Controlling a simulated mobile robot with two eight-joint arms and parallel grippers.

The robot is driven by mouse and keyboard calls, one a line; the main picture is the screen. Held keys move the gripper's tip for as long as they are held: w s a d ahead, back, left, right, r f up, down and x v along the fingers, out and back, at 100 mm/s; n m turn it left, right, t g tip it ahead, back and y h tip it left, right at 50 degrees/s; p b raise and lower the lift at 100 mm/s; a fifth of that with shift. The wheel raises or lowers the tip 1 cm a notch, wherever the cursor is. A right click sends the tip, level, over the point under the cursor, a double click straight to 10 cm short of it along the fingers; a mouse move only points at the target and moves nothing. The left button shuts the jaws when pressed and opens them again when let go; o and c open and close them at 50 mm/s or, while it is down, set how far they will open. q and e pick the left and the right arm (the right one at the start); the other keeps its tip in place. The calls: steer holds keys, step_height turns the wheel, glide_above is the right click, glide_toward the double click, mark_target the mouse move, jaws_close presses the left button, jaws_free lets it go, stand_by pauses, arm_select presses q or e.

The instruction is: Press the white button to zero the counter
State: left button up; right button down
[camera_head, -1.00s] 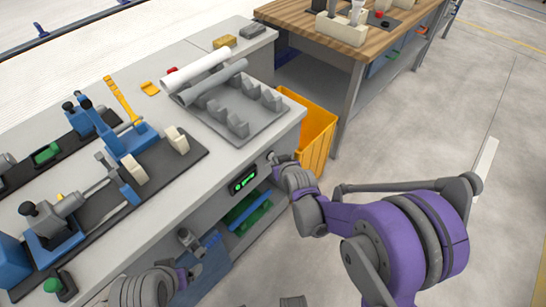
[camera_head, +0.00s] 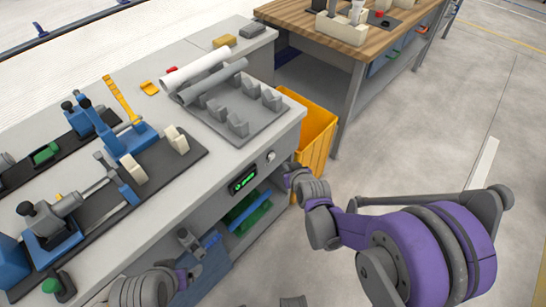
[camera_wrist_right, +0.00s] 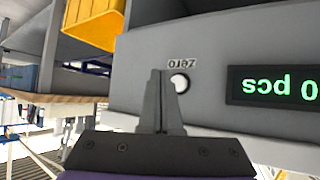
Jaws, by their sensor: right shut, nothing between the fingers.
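The white button (camera_head: 271,156) sits on the bench's front face, right of the counter display (camera_head: 243,180). In the right wrist view the button (camera_wrist_right: 180,83) is round and white, below an upside-down "zero" label, and the counter (camera_wrist_right: 280,87) shows green "0 pcs" upside down. My right gripper (camera_head: 289,172) is in front of the bench, lower right of the button and apart from it. In the wrist view the shut, empty fingers (camera_wrist_right: 160,75) are beside the button. My left gripper (camera_head: 187,240) is low before the bench; its jaws are too small to read.
A yellow bin (camera_head: 318,130) stands just right of the bench corner, close to my right gripper. The bench top holds a grey pipe rack (camera_head: 236,138) with pipes, and blue fixtures (camera_head: 132,138). A wooden table (camera_head: 290,17) stands behind. Floor at right is open.

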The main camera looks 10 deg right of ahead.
arm_select(q)
steer(key=shift+f, duration=0.1)
arm_select(e)
steer(key=shift+s+d, duration=0.8)
steer(key=shift+s, duration=0.25)
steer(key=s+d+r+m+g+h, duration=0.1)
steer(key=s+r+g, duration=0.2)
steer(key=s, duration=1.1)
steer(key=s+d+r+m+g, duration=0.1)
steer(key=s+r+g, duration=0.2)
steer(key=s, duration=1.1)
arm_select(q)
step_height(320, 180, up, 16)
steer(key=w+p, duration=0.2)
steer(key=p, duration=1.2)
steer(key=shift+t, duration=0.3)
arm_select(e)
steer(key=w+r, duration=0.3)
steer(key=r, duration=1.2)
steer(key=shift+r+t, duration=0.3)
steer(key=shift+r, duration=0.05)
